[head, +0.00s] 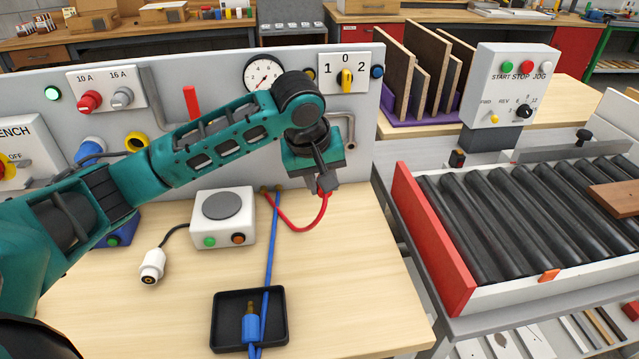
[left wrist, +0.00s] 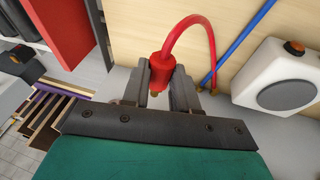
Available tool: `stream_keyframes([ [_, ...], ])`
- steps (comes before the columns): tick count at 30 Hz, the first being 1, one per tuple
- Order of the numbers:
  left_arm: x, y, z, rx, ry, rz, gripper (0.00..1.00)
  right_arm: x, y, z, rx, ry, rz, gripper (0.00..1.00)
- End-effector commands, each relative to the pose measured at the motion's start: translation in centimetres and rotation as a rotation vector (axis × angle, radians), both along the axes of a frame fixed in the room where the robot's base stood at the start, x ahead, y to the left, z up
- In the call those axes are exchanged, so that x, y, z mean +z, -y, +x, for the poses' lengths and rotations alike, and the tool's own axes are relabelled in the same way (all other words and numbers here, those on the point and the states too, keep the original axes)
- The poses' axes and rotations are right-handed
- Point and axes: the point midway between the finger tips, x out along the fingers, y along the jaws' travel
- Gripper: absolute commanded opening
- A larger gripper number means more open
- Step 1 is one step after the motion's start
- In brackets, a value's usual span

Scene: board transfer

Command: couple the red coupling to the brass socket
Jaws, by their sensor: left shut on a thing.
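My left gripper (head: 325,183) is shut on the red coupling (head: 321,190) and holds it above the bench, in front of the grey panel. The left wrist view shows the red coupling (left wrist: 162,70) between the two fingers (left wrist: 157,88), with a small brass-coloured tip pointing toward the palm. A red hose (left wrist: 187,24) loops from it; in the head view the red hose (head: 298,228) hangs down and runs to the panel's foot. I cannot make out the brass socket in either view; the arm covers part of the panel. My right gripper is not in view.
A black tray (head: 219,320) holds a blue coupling (head: 250,325) with a blue hose (head: 270,240). A white box (head: 222,215) and a white plug (head: 152,265) are on the bench. A roller conveyor (head: 510,220) stands at right. The front right bench is clear.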

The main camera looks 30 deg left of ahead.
Motion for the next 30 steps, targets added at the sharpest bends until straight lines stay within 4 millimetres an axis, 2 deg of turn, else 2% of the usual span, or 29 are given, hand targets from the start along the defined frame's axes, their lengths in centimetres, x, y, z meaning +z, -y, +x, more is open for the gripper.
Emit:
stream_keyframes([
  [5,0.2,0.1,0.1,0.069,0.003,-0.004,0.00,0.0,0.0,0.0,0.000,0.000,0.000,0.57],
  [17,0.2,0.1,0.0,0.073,0.009,-0.012,0.00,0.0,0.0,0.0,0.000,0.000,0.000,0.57],
  [30,0.2,-2.1,3.0,0.075,0.010,-0.013,0.00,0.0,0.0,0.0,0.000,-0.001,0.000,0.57],
])
